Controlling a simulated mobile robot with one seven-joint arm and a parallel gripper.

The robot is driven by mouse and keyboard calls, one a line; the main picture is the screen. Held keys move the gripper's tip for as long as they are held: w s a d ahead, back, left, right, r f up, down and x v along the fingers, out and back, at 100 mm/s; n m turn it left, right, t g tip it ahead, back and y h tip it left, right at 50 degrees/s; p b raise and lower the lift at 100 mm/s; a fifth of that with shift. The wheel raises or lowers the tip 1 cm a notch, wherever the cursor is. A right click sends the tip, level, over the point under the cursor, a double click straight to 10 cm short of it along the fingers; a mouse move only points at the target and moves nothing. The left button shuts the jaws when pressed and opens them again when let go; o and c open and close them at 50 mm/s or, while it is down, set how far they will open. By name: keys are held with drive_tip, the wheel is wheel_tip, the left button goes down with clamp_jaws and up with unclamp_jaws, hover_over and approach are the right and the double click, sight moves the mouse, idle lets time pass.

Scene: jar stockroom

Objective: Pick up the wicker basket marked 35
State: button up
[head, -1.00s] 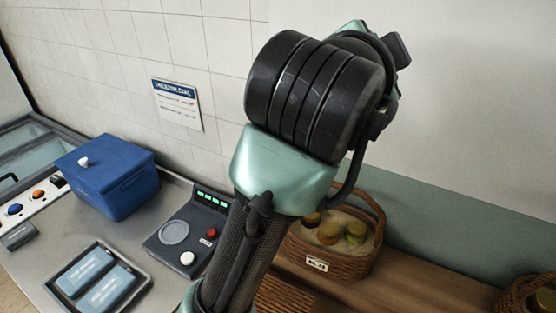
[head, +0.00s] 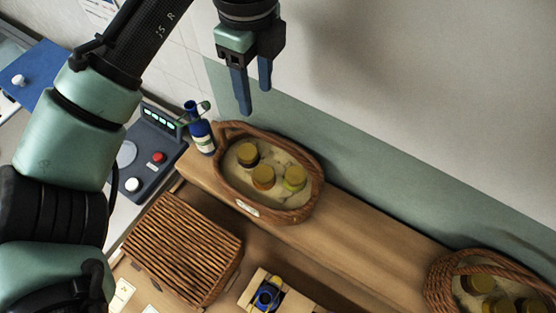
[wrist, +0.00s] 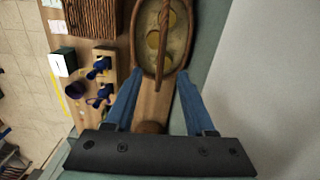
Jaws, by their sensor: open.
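A wicker basket (head: 290,214) with a small white tag and three yellow-lidded jars stands on a wooden shelf; the tag's number is too small to read. A second wicker basket (head: 437,290) with jars is cut off at the lower right, with no tag in view. My gripper (head: 254,98) is open and empty, its blue fingers pointing down, and appears above the first basket's back rim in the head view. In the wrist view a basket (wrist: 133,38) with its arched handle lies beyond and between the open fingertips (wrist: 158,74), apart from them.
A blue bottle (head: 201,137) stands close to the first basket's left side. A brown woven lid or box (head: 183,247) and a wooden holder with a blue item (head: 267,294) are in front. Bare shelf (head: 370,240) lies between the baskets; the wall is close behind.

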hover_over(264, 133)
drive_tip(key=f, duration=0.6)
drive_tip(key=shift+s+a+f, duration=0.1)
drive_tip(key=shift+a+f, duration=0.3)
drive_tip(key=shift+d+f+p, duration=0.25)
drive_tip(key=shift+f+p, duration=0.1)
drive_tip(key=shift+f, duration=0.9)
drive_tip(key=shift+d+f+p, duration=0.25)
drive_tip(key=shift+f+p, duration=0.05)
drive_tip(key=shift+f, duration=0.95)
drive_tip(key=shift+a+f, duration=0.1)
drive_tip(key=shift+f, duration=0.3)
drive_tip(key=shift+f, duration=0.25)
clamp_jaws()
drive_tip(key=shift+r, duration=0.15)
